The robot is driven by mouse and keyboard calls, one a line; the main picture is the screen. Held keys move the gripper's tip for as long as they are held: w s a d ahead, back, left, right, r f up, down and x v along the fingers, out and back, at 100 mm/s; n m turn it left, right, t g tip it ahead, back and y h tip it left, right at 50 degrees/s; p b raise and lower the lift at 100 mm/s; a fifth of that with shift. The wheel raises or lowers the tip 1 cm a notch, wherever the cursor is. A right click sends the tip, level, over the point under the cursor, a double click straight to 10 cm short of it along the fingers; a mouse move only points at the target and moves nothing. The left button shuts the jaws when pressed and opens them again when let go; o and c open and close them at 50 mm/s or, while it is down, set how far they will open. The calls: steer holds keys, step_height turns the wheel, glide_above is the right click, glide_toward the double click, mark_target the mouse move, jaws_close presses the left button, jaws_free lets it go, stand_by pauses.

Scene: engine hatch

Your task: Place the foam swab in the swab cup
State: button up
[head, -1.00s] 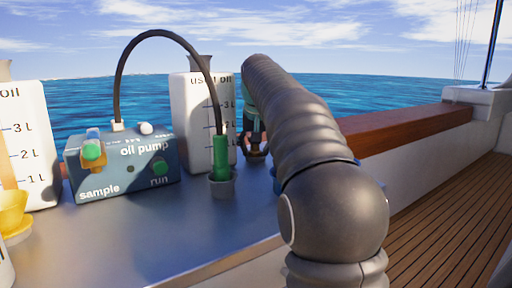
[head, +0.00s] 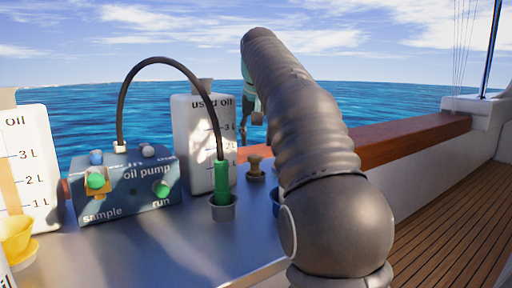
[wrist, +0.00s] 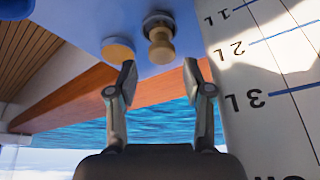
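A tan, knob-headed piece that looks like the foam swab (head: 256,161) stands upright with its lower end in a small dark grey cup (head: 255,177), to the right of the used oil jug. The wrist view shows the swab (wrist: 160,46) and the grey rim of the cup (wrist: 157,18) around its base. My gripper (wrist: 159,72) is open and empty, its two fingers apart with clear space between them. It is above the swab and not touching it. In the head view my gripper (head: 250,112) is partly hidden behind my arm.
A flat tan disc (wrist: 118,50) lies beside the cup. The used oil jug (head: 194,145) stands close to my gripper. A green-handled hose (head: 221,183) sits in a grey holder, and the oil pump box (head: 125,188) is further left. A wooden rail (head: 410,134) runs behind.

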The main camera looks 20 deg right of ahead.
mark_target(256, 162)
steer(key=shift+v, duration=1.15)
steer(key=shift+f, duration=0.15)
steer(key=b+x, duration=0.3)
steer(key=x, duration=0.8)
steer(key=shift+w+f, duration=0.15)
steer(key=shift+f, duration=0.05)
